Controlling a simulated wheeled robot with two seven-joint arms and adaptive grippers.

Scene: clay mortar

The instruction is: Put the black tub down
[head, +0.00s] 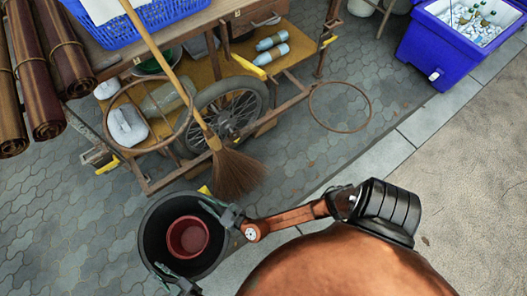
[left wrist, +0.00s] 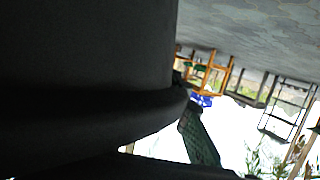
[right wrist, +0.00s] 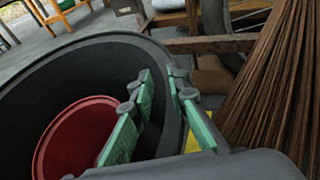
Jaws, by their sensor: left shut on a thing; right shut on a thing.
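The black tub (head: 153,232) is at the bottom of the head view, with a red bucket (head: 188,236) inside it. My right gripper (head: 222,212) is shut on the tub's right rim; in the right wrist view the rim (right wrist: 172,125) passes between its green-padded fingers (right wrist: 160,108). My left gripper (head: 174,278) is shut on the tub's near rim. In the left wrist view the dark tub wall (left wrist: 85,70) fills the left side, and one green finger pad (left wrist: 198,135) shows. The tub's base is hidden, so I cannot tell whether it touches the ground.
A wooden cart (head: 203,75) with a wheel stands just beyond the tub. A straw broom (head: 236,172) leans on it, close to the right gripper. A metal hoop (head: 339,107) lies on the paving. A blue cooler (head: 438,50) stands at the upper right. Open paving (head: 60,220) lies left.

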